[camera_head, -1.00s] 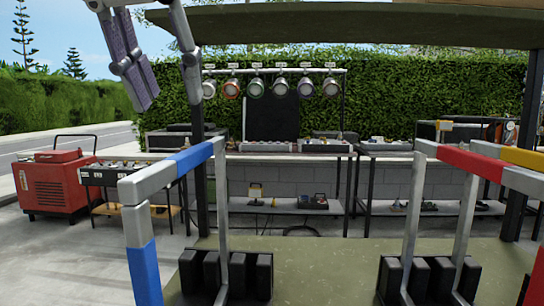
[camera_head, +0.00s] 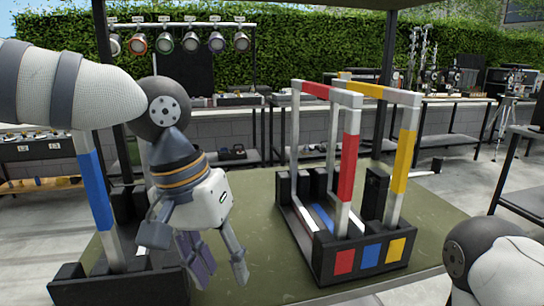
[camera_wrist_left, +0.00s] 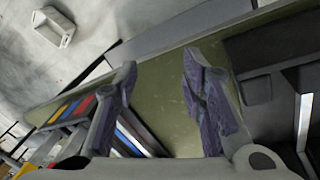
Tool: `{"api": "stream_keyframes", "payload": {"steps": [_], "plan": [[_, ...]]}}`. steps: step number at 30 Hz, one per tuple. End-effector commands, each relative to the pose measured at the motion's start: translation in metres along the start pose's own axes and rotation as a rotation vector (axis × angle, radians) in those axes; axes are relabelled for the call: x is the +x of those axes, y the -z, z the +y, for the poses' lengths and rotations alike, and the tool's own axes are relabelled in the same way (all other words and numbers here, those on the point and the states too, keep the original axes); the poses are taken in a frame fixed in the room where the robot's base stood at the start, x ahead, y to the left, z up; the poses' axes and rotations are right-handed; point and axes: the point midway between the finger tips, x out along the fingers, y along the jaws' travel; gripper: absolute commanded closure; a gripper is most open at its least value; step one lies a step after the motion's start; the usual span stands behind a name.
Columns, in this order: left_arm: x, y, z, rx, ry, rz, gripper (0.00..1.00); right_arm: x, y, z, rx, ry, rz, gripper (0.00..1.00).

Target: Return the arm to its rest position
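The left gripper is open and empty. A blue-banded frame (camera_head: 93,190) stands close to its left, partly hidden by my arm. A part of my right arm shows at the bottom right of the head view; its gripper is out of view.
A red-banded frame (camera_head: 347,155) and a yellow-banded frame (camera_head: 404,160) stand upright in a black rack (camera_head: 322,262) to the right of my left gripper. Dark posts hold up a roof. Benches with equipment and a row of lamps (camera_head: 190,42) stand behind.

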Motion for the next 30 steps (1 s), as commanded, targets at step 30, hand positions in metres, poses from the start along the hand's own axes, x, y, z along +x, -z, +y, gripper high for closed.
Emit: {"api": "stream_keyframes", "payload": {"steps": [30], "plan": [[0.295, -0.345, -0.141, -0.298, 0.19, -0.202, 0.63, -0.001, 0.0, 0.0, 0.0, 0.0, 0.002, 1.0]]}}
